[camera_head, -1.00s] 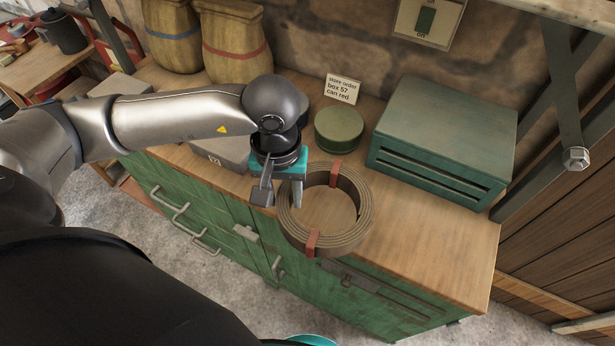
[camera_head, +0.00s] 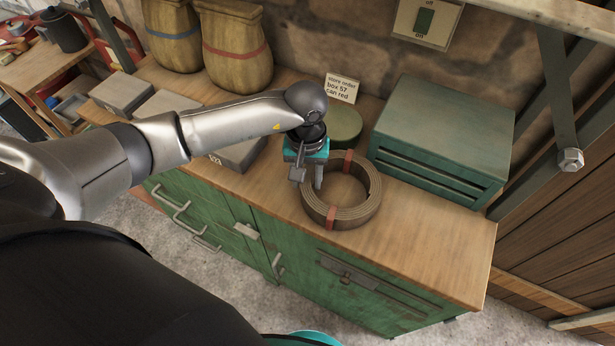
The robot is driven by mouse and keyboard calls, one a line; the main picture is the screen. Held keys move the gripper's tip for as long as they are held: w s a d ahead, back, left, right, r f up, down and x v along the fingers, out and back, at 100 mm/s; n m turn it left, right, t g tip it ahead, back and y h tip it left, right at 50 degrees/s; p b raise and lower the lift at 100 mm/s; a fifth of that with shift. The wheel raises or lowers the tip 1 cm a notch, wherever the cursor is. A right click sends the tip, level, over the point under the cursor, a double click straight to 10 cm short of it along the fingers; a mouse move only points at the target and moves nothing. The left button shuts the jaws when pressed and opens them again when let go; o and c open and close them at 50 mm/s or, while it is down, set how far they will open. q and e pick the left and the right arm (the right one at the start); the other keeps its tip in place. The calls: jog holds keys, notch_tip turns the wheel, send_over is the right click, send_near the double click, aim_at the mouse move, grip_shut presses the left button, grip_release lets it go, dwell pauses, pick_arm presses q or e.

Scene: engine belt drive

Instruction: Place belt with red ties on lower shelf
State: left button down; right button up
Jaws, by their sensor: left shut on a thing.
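The belt with red ties (camera_head: 366,205) is a brown coiled ring with red bands at its back and front. It is over the wooden worktop, towards its front edge. My left gripper (camera_head: 308,180) is shut on the left side of the coil, with its fingers pointing down. Whether the belt touches the worktop or is held just above it, I cannot tell. My right gripper is not in view. I cannot make out a lower shelf in this view.
A green slatted box (camera_head: 445,135) stands right of the belt. A round green tin (camera_head: 344,127) and a note card (camera_head: 342,88) are behind it. Grey boxes (camera_head: 240,153) sit to the left. The worktop (camera_head: 435,240) is clear at the front right.

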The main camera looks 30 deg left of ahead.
pick_arm(q)
jog(key=shift+w+f, duration=0.2)
jog(key=shift+f, duration=0.2)
jog(key=shift+f, duration=0.1)
jog(key=shift+c, duration=2.1)
grip_release()
